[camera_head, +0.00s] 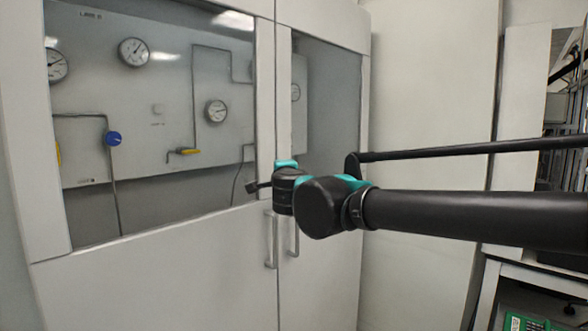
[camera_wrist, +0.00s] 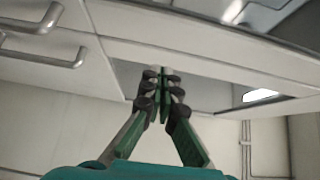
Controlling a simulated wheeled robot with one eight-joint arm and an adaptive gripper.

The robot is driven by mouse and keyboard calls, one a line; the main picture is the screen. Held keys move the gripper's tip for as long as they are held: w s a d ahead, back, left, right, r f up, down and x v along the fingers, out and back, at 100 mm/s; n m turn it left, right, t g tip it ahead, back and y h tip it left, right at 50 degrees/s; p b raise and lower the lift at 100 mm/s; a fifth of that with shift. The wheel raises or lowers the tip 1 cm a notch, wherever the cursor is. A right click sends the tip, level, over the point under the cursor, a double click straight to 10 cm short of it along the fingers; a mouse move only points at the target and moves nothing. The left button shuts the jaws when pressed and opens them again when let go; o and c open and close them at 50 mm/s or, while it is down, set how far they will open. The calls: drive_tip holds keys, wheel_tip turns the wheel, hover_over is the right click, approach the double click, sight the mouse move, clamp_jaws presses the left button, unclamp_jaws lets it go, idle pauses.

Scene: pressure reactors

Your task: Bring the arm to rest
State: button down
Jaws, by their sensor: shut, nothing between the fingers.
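My gripper (camera_wrist: 161,74) shows in the wrist view, with its green and grey fingers closed together at the tips and nothing between them. In the head view my arm reaches in from the right at about mid-height. Its wrist end is in front of the white cabinet (camera_head: 180,265), near the gap between the two doors. The fingers cannot be made out clearly in the head view.
Two door handles (camera_head: 271,240) hang just below my wrist in the head view; handles (camera_wrist: 50,48) also show at the wrist view's upper left. Gauges (camera_head: 134,52) and a yellow valve (camera_head: 188,151) sit behind glass. A shelf rack (camera_head: 570,110) stands at the right.

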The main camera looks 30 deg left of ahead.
drive_tip(key=w+d+f+n+g+y, duration=0.1)
drive_tip(key=w+d+f+n, duration=0.25)
drive_tip(key=d, duration=0.25)
drive_tip(key=w+d+f+n+y, duration=0.1)
drive_tip(key=w+d+f+n, duration=0.15)
drive_tip(key=w+d, duration=0.25)
drive_tip(key=w+d+f+n+g+h, duration=0.25)
drive_tip(key=d+f+n, duration=0.25)
drive_tip(key=d+f, duration=1.35)
drive_tip(key=s+d+f+g+h, duration=0.1)
drive_tip(key=s+d+f+h, duration=0.2)
drive_tip(key=d+f, duration=0.5)
drive_tip(key=s+d+f+g+h, duration=0.25)
drive_tip(key=d+f, duration=0.25)
drive_tip(key=d, duration=0.7)
drive_tip(key=s+d+f+g+h, duration=0.1)
drive_tip(key=s+d+f+h, duration=0.1)
drive_tip(key=s+d+f, duration=0.3)
drive_tip(key=s+d+f+g+h, duration=0.1)
drive_tip(key=s+d+f+h, duration=0.2)
drive_tip(key=s+d+f, duration=0.3)
drive_tip(key=s+d, duration=0.1)
drive_tip(key=d, duration=0.4)
drive_tip(key=shift+s+d+m+g, duration=0.25)
drive_tip(key=shift+s+m+g, duration=0.15)
